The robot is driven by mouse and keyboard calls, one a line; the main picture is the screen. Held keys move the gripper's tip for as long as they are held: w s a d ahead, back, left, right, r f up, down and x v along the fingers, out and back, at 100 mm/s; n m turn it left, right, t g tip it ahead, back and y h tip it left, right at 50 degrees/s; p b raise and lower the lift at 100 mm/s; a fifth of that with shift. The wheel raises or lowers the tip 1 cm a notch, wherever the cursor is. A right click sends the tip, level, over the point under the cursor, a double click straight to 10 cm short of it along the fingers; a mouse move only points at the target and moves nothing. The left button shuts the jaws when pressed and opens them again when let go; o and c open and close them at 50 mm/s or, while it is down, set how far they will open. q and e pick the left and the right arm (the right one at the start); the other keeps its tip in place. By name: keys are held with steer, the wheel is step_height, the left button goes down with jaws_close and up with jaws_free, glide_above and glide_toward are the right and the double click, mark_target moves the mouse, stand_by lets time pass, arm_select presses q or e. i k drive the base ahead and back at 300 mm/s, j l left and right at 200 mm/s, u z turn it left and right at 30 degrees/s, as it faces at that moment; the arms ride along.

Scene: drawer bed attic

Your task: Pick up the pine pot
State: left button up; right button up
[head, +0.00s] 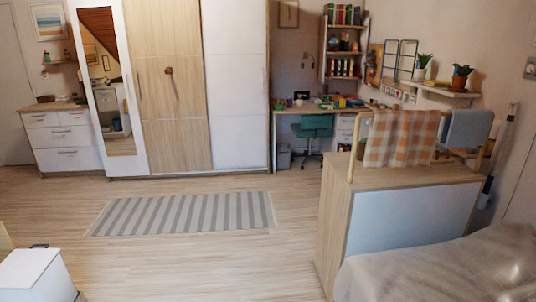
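I cannot tell for certain which thing is the pine pot. Two small potted plants stand on a wall shelf at the upper right of the head view: a green plant in a pale pot (420,74) and a plant in a brownish pot with blue on it (459,82). Both are far off and small. Neither of my grippers shows in this view.
A striped rug (185,213) lies on open wooden floor. A wooden cabinet (400,180) with a rail and checked cloth (400,138) stands right, beside a bed (440,272). A desk (320,108) and green chair (313,126) stand behind. A white bin-like box (35,275) is front left.

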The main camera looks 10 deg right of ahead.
mark_target(361, 146)
steer(key=i+j+u, duration=0.15)
steer(key=i+j, duration=0.15)
steer(key=j, duration=0.25)
steer(key=i+j+u, duration=0.15)
steer(key=i+j, duration=0.2)
steer(key=j, duration=0.2)
steer(key=i+j+u, duration=0.1)
steer(key=i+j, duration=0.25)
steer(key=i+z, duration=0.1)
steer(key=i, duration=0.4)
steer(key=i+j+z, duration=0.15)
steer(key=i, duration=0.3)
steer(key=i+z, duration=0.1)
steer(key=i, duration=0.4)
steer(key=i+j+z, duration=0.15)
steer(key=i, duration=0.3)
steer(key=i+z, duration=0.4)
steer(key=i, duration=0.15)
steer(key=i+j+z, duration=0.1)
steer(key=i+z, duration=0.3)
steer(key=i+j+z, duration=0.4)
steer(key=i, duration=0.2)
steer(key=i+l, duration=0.05)
steer(key=l, duration=0.05)
